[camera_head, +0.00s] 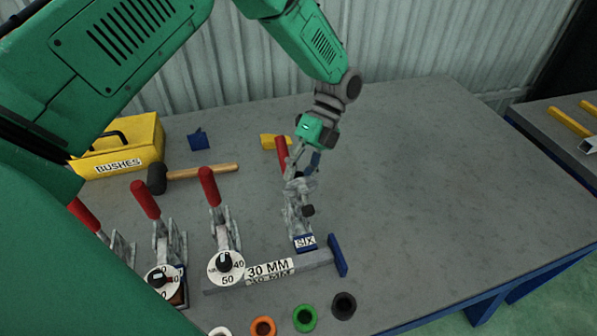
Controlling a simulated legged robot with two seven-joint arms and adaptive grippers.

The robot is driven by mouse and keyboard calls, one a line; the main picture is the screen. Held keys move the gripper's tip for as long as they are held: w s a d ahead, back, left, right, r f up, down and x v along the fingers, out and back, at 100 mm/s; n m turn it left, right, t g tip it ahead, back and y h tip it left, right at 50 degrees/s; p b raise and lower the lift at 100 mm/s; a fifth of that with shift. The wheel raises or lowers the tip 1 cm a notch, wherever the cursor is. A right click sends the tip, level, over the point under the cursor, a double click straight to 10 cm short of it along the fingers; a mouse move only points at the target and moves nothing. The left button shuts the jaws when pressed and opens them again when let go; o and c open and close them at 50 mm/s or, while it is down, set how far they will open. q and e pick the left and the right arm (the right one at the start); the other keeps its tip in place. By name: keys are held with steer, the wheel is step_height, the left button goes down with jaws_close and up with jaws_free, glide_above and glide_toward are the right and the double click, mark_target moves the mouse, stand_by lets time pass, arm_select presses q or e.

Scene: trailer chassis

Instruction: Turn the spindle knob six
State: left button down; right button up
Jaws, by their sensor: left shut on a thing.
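The station labelled SIX (305,242) stands near the middle of the bench, a grey metal toggle clamp with a red handle (281,152) leaning up behind it. A small black knob (308,210) shows on its right side. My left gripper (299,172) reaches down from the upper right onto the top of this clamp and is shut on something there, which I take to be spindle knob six. The fingers and clamp metal overlap, so the held part is largely hidden. My right gripper is not in view.
More red-handled clamps (208,186) stand to the left, with dials (226,267) in front. A 30 MM bar (270,270), coloured bushes (304,318), a hammer (200,171) and a yellow BUSHES box (122,148) lie around. The bench's right side (450,190) is clear.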

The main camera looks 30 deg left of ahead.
arm_select(q)
steer(key=shift+w+n+g, duration=0.2)
steer(key=shift+n+g, duration=0.1)
steer(key=shift+r, duration=0.1)
stand_by(0.3)
steer(key=c, duration=1.2)
jaws_free()
steer(key=v, duration=1.2)
steer(key=shift+w+d+f, duration=0.25)
